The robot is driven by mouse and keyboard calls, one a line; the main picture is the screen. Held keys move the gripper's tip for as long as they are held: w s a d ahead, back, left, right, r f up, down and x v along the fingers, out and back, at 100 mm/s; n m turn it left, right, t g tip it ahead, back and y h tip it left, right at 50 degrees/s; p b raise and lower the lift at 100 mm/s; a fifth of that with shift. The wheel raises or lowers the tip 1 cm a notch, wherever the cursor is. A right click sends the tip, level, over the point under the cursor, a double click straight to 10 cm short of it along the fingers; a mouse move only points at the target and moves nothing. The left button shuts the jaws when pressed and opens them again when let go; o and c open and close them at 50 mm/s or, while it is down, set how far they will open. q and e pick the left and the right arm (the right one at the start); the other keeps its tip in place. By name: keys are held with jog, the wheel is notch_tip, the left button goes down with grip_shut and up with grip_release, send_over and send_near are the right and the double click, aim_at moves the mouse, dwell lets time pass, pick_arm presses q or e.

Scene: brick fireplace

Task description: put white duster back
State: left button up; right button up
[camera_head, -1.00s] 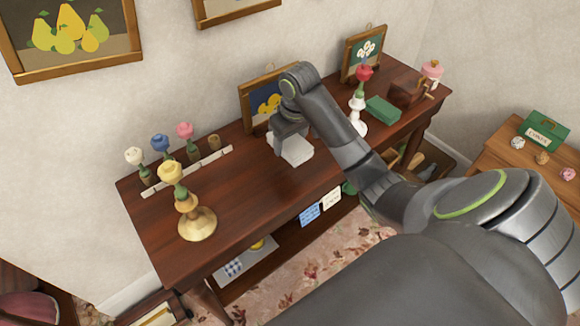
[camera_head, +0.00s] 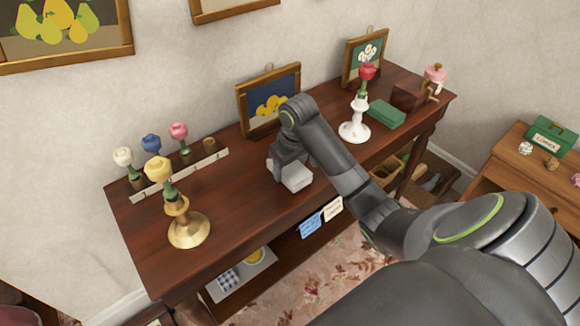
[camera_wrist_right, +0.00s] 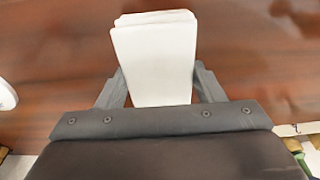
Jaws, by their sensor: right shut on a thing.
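The white duster (camera_head: 295,177) is a pale, flat-sided block over the middle of the dark wooden table (camera_head: 245,205). My right gripper (camera_head: 284,169) is shut on it, reaching down from above. In the right wrist view the duster (camera_wrist_right: 153,65) sits between the two fingers, its far end beyond them. Whether its underside touches the tabletop cannot be told. My left gripper is not in view.
A gold candlestick (camera_head: 189,231) with a yellow flower and a flower rack (camera_head: 180,174) stand left. A framed lemon picture (camera_head: 268,102) leans behind. Bare tabletop surrounds the duster.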

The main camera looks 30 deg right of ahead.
aim_at(289, 167)
jog(key=o, duration=0.9)
jog(key=shift+r, duration=0.6)
jog(key=r, duration=0.1)
jog(key=r+p, duration=0.1)
jog(key=shift+s+r, duration=0.2)
jog(key=shift+r, duration=0.1)
jog(key=r+p, duration=0.2)
jog(key=p, duration=0.1)
jog(key=s+r+p, duration=0.1)
jog(key=r+p, duration=0.5)
jog(key=shift+s+d, duration=0.1)
jog(key=shift+s, duration=0.1)
